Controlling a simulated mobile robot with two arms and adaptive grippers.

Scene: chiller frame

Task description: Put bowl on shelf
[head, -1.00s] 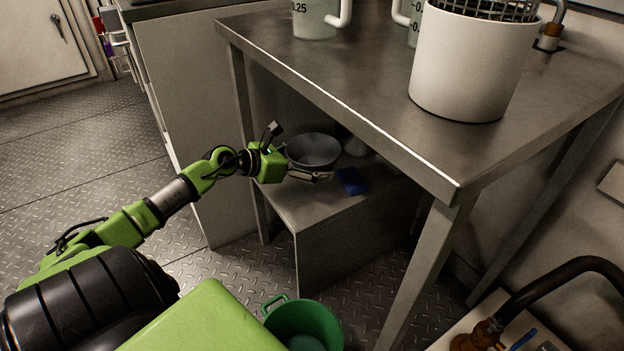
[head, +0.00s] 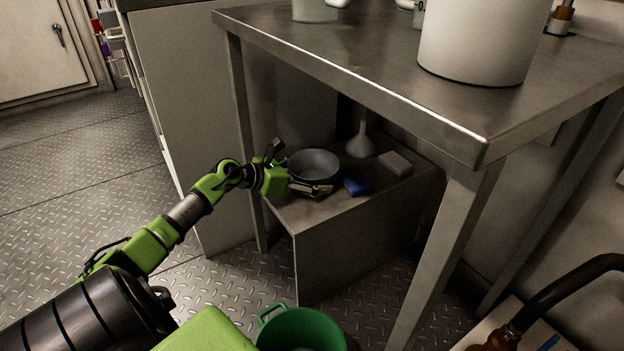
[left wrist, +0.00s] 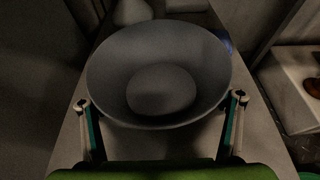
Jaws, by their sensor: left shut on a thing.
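A grey round bowl (head: 314,163) is under the steel table, at the low shelf (head: 350,243). It looks upright and empty. My left gripper (head: 292,172) is shut on the bowl from its left side. In the left wrist view the bowl (left wrist: 160,75) fills the middle, with a finger of my left gripper (left wrist: 161,101) at each side of it. I cannot tell whether the bowl's base touches the shelf top. My right gripper is not in view.
A blue sponge (head: 356,185) lies close right of the bowl. A white funnel (head: 358,142) and a pale block (head: 395,163) stand farther back. The steel table (head: 360,60) overhangs the shelf, with its leg (head: 440,240) at front right. A green bucket (head: 300,332) is below.

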